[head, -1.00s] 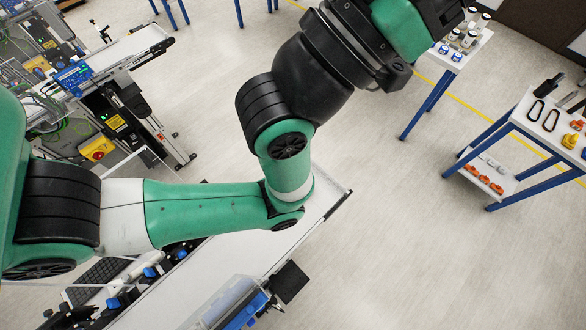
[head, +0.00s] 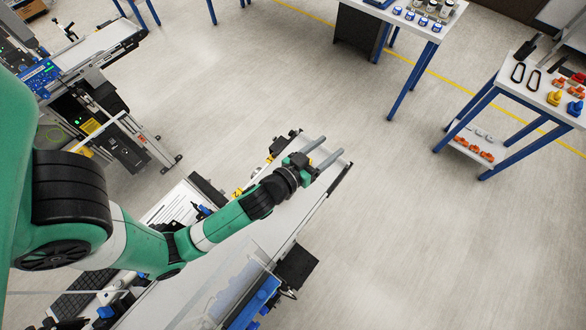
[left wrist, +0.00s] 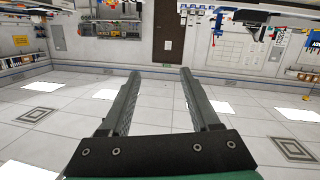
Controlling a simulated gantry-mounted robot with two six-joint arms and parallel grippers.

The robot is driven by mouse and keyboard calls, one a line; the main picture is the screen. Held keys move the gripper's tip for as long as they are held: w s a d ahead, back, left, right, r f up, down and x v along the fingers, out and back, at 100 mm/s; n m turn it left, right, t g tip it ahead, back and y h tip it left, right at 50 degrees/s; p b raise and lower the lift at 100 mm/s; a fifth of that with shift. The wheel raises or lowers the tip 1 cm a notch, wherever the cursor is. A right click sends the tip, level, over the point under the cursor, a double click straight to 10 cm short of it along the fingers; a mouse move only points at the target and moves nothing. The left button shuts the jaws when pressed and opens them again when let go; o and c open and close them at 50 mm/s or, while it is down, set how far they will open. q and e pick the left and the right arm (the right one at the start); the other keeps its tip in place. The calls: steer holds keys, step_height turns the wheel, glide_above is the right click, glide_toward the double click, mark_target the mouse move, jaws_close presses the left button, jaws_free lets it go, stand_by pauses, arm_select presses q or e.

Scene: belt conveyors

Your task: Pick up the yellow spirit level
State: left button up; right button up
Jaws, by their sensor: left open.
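I cannot make out a yellow spirit level in either view. My left gripper (head: 333,146) is open and empty, above the far end of the white conveyor belt (head: 207,270) in the head view. Its two parallel grey fingers point up and to the right. In the left wrist view, the left gripper (left wrist: 160,74) shows its fingers apart with nothing between them, facing the room. My right gripper is not in view.
A table (head: 540,87) at the right holds tools, dark loops and small yellow, blue and orange pieces. Another table (head: 425,27) at the top holds small containers. A second conveyor (head: 100,45) stands at the upper left. The floor (head: 400,240) is clear at lower right.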

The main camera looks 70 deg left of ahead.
arm_select(q)
steer(key=s+f+g, duration=0.1)
steer(key=s+f, duration=0.3)
steer(key=f, duration=0.2)
steer(key=s+f+g+b, duration=0.1)
steer(key=s+f+g, duration=0.1)
steer(key=s+f, duration=0.3)
steer(key=s+f+g+b, duration=0.1)
steer(key=s+f, duration=0.4)
steer(key=f, duration=0.2)
steer(key=shift+s+a, duration=0.2)
steer(key=shift+a, duration=0.05)
steer(key=shift+w+a, duration=0.1)
steer(key=shift+w, duration=0.1)
steer(key=p+x, duration=0.1)
steer(key=x, duration=0.4)
steer(key=shift+w+a+f, duration=0.15)
steer(key=shift+w+f, duration=0.05)
steer(key=shift+x, duration=2.9)
jaws_close()
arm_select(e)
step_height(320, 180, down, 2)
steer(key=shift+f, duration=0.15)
